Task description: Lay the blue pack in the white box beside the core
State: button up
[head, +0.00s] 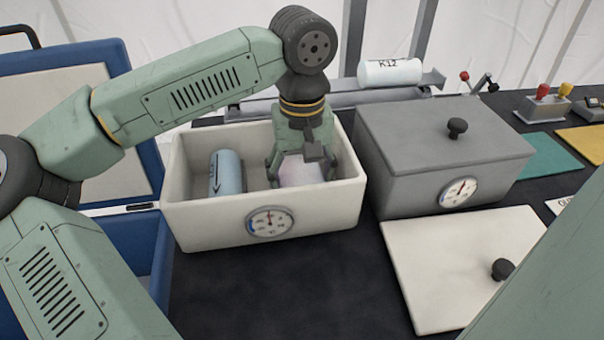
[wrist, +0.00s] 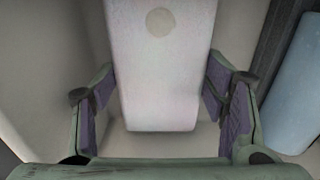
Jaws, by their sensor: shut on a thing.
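The white box (head: 335,210) stands open on the dark table, with a dial on its front wall. A light blue cylinder (head: 228,173), seemingly the core, lies in its left part with a dark arrow on it. It also shows at the right edge of the wrist view (wrist: 300,90). My gripper (head: 303,166) reaches down into the right part of the box, shut on a pack (head: 306,176). In the wrist view the pack (wrist: 160,75) looks pale whitish-pink rather than blue, with a round spot, between the fingers. Whether it touches the floor is unclear.
A closed grey box (head: 400,155) stands close on the right. A white lid (head: 440,265) with a black knob lies in front of it. A white K12 cylinder (head: 390,72) rests on a rail behind. An open blue case (head: 150,160) is at the left.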

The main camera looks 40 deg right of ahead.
aim_at(302, 180)
jog(key=shift+f, duration=0.1)
jog(key=o, duration=1.1)
notch_tip(302, 180, up, 12)
jog(key=b, duration=0.1)
jog(key=shift+b, duration=0.4)
